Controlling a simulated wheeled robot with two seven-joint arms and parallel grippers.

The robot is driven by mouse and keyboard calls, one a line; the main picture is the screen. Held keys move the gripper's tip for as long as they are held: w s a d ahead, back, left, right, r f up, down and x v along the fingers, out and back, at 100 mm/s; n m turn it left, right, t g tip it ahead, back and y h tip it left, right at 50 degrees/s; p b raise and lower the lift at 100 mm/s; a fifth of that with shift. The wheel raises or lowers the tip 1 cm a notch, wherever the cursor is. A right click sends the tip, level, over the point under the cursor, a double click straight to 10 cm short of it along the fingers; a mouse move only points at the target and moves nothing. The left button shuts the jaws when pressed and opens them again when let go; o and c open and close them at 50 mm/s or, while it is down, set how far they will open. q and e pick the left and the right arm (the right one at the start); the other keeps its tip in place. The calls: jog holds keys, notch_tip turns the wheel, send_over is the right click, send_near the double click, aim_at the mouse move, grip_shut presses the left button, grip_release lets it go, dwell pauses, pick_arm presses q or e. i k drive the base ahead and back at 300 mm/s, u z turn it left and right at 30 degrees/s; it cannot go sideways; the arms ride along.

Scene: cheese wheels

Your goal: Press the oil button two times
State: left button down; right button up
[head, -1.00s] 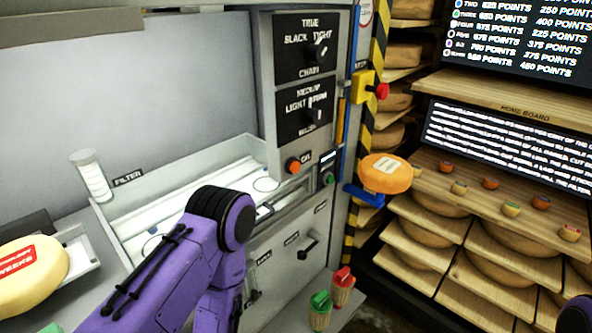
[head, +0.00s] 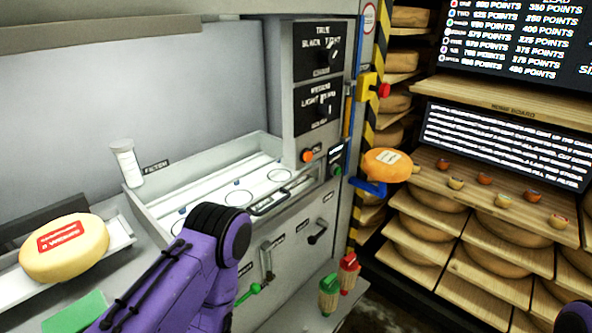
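The machine has an orange round button (head: 307,156) on its front, beside a small label that appears to read "OIL". A green button (head: 337,171) sits to its right under another label. My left arm, purple with a black joint, reaches up from the bottom centre in the head view. Its gripper is hidden, so I cannot see its fingers. The arm's visible part is below and left of the orange button, apart from it in the picture. Only a sliver of my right arm shows at the bottom right edge, without its gripper.
A cheese wheel with a red label (head: 64,248) lies at left. A filter cylinder (head: 126,163) stands on the machine's edge. Two knobs are on the upper panel (head: 318,76). An orange wheel (head: 387,165) rests on a blue holder. Shelves of cheese (head: 470,215) fill the right.

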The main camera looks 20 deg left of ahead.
aim_at(308, 157)
jog(key=k, duration=0.15)
jog(key=z, duration=1.25)
jog(key=i, duration=0.95)
jog(key=u, duration=1.8)
